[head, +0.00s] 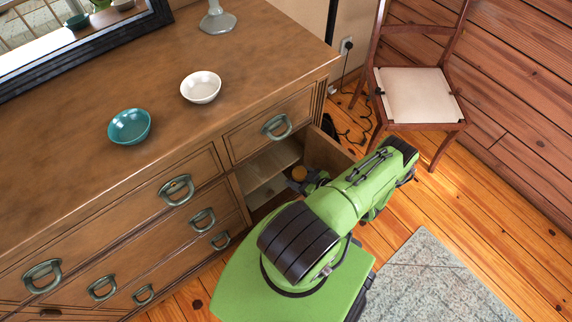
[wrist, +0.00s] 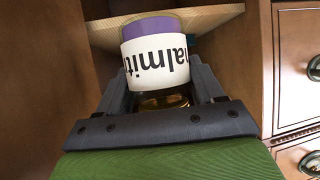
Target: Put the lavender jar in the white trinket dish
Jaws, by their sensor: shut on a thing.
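The lavender jar (wrist: 153,55) has a purple body, a wide white label with dark lettering and a gold-coloured part low in the wrist view. It sits between the two fingers of my gripper (wrist: 155,90), which is shut on it. In the head view, my gripper (head: 308,184) is inside the open dresser compartment, and the jar's orange-gold top (head: 299,173) shows there. I cannot tell whether the jar touches the shelf. The white trinket dish (head: 201,90) stands on the dresser top, empty, above and left of my gripper.
A teal bowl (head: 129,127) stands left of the dish on the dresser top (head: 70,150). A glass-like stand (head: 218,20) is behind. The compartment's open door (head: 328,152) is right of my gripper, with a drawer (head: 275,125) above. A chair (head: 415,95) stands at right.

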